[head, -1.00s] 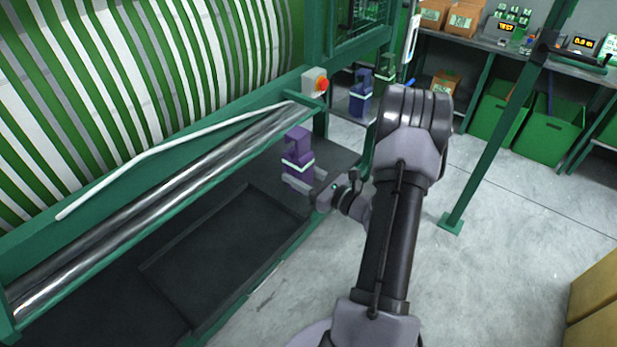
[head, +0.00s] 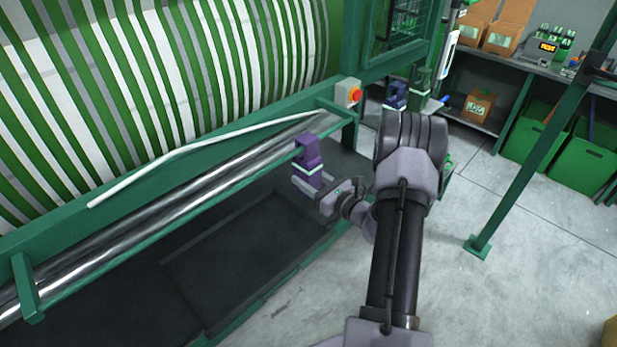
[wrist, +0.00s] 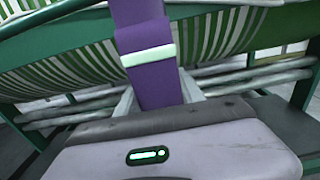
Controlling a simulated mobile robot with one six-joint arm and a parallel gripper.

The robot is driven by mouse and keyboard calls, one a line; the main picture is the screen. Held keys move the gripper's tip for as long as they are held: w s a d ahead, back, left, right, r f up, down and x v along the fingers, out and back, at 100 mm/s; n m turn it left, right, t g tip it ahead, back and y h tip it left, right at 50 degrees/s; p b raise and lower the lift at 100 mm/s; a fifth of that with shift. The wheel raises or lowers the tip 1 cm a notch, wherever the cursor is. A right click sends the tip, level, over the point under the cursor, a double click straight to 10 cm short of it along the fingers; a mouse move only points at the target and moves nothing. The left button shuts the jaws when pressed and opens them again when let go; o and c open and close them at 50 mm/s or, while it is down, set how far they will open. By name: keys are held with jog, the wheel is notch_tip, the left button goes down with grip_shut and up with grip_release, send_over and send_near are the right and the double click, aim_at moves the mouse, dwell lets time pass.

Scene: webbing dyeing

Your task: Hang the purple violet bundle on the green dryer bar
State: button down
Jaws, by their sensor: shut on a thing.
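The purple violet bundle (head: 307,152), folded webbing with a pale band, is upright at the front of the dyeing machine. My gripper (head: 306,188) is shut on its lower part. In the wrist view the bundle (wrist: 150,70) rises from between the jaws (wrist: 155,100), and its top is cut off by the picture edge. The green dryer bar (head: 240,184) runs along the front of the shiny rollers. The bundle's upper end overlaps the bar's line in the head view; I cannot tell whether it touches or goes over the bar.
A control box with a red button (head: 354,94) stands at the bar's far end. A blue bundle (head: 396,96) and a green bundle (head: 422,84) are behind my arm. A dark tray (head: 240,255) lies below the bar. A green post (head: 540,150) stands at right; the floor between is clear.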

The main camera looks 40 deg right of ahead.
jog(key=c, duration=0.6)
grip_release()
jog(key=shift+c, duration=0.2)
